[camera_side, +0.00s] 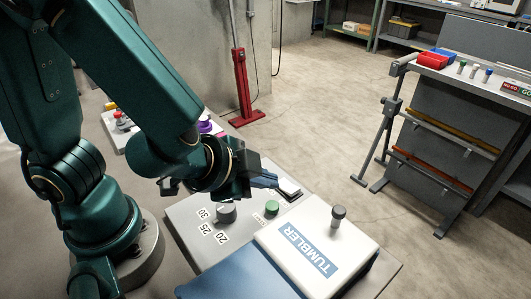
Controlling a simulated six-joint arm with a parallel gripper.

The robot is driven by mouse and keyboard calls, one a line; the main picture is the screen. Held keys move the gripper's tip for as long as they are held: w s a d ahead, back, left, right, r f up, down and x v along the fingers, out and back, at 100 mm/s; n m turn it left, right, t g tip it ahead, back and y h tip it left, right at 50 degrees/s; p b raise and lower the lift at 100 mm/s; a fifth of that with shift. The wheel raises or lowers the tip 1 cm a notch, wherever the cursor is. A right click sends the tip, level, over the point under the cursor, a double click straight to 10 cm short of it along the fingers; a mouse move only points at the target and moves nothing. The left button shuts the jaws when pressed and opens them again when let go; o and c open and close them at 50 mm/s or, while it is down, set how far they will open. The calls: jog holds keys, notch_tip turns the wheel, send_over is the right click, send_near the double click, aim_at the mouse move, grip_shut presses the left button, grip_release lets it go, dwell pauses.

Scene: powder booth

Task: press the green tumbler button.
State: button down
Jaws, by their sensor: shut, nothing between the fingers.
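The green button (272,207) stands on a light grey panel (206,254), beside a dark grey dial (226,213) marked 20, 25 and 30. A white box labelled TUMBLER (311,250) with a dark-topped knob (338,214) is at the panel's right front. My gripper (274,180) is shut and empty. In the picture its fingertips show above and behind the green button, close to a white block (289,188); I cannot tell whether they touch it. No contact with the green button shows.
Purple and pink round knobs (204,125) and a small panel with a red knob (122,119) are behind my arm. A grey cart (452,145) with red and blue bins stands on the floor at the right. A red stand (242,88) is at the back.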

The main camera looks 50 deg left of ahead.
jog(key=shift+r, duration=1)
jog(key=shift+a, duration=0.1)
jog(key=s+a+r+n+g+y, duration=0.1)
jog(key=a+r+n+y, duration=0.1)
jog(key=a+n, duration=0.25)
jog(key=s+a+r+n+y, duration=0.1)
jog(key=s+a+r+n, duration=0.1)
jog(key=a+r+n, duration=0.3)
jog(key=s+d+f+m+g+h, duration=0.1)
jog(key=s+d+g+h, duration=0.1)
jog(key=s+d+h, duration=0.2)
jog(key=shift+s+f+m+g, duration=0.2)
jog(key=shift+s+m+g, duration=0.15)
jog(key=shift+s, duration=0.55)
